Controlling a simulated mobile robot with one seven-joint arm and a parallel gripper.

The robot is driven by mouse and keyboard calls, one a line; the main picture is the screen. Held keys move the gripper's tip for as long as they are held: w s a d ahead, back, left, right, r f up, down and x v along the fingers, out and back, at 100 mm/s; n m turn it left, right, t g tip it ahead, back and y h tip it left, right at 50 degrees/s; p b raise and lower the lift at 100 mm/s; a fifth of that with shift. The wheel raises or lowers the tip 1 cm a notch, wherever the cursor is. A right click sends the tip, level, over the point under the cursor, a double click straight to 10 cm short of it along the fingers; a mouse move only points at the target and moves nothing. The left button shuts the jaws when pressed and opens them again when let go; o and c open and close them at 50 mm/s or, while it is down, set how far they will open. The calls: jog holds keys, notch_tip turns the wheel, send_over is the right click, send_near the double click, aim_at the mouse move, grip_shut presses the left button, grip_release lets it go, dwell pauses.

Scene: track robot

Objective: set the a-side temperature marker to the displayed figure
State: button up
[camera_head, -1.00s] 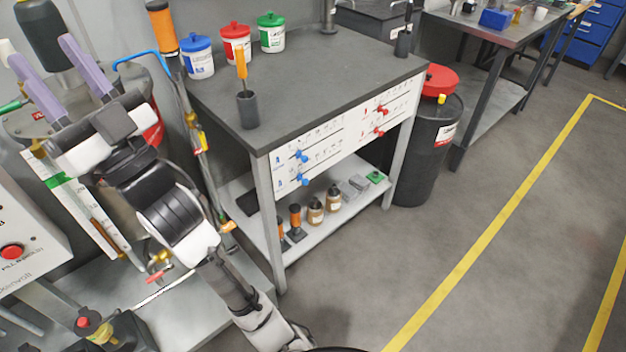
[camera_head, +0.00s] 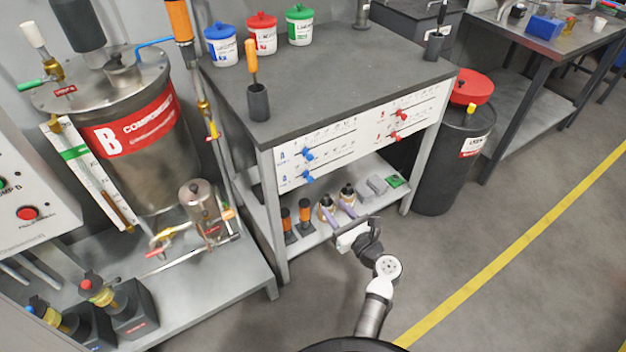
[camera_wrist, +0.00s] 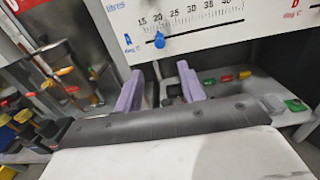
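The white scale panel (camera_head: 350,140) is on the front of the bench. On its left are an upper blue marker (camera_head: 307,153) and a lower blue marker (camera_head: 307,176). The lower is the A-side temperature marker; in the wrist view this blue marker (camera_wrist: 160,40) sits near 20 on the row labelled "A deg C". My gripper (camera_head: 337,209) is in front of the lower shelf, below the panel. Its purple fingers are apart with nothing between them. In the wrist view my gripper (camera_wrist: 160,68) points toward the panel, just below the blue marker. I cannot read any displayed figure.
Two red markers, upper (camera_head: 402,114) and lower (camera_head: 396,136), are on the panel's right. Bottles and orange-handled tools (camera_head: 305,215) stand on the lower shelf (camera_head: 265,215). A steel tank (camera_head: 140,130) is at left, a black drum (camera_head: 440,160) at right. Floor in front is clear.

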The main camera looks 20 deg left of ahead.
aim_at(311, 181)
jog(key=p+x, duration=0.1)
jog(key=x, duration=1.2)
jog(key=shift+w+r, duration=0.1)
grip_shut()
